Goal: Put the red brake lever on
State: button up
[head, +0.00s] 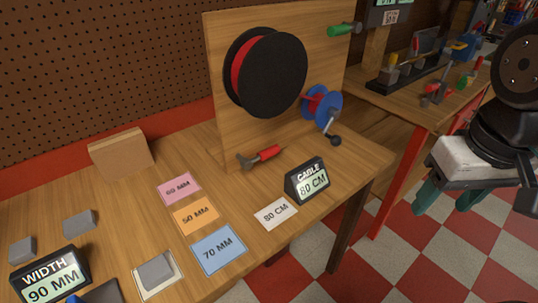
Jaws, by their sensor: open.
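The red brake lever (268,153) is at the low front of an upright wooden board (222,110), with a red grip and a grey metal end to its left. I cannot tell how it is joined to the board. My gripper (476,203) is at the right edge of the head view, with a white body and green fingers spread apart. It is empty, in front of the bench and well to the right of the lever. Its right finger is partly hidden by my arm.
The board carries a black reel (275,75) with a red core, a blue spool (326,103) with a crank and a green handle (343,30). Labelled cards and grey blocks lie left. A second bench (415,108) stands behind.

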aim_at(247, 163)
jog(key=u, duration=2.3)
jog(key=k, duration=1.1)
jog(key=z, duration=1.6)
jog(key=i, duration=0.5)
jog(key=z, duration=0.05)
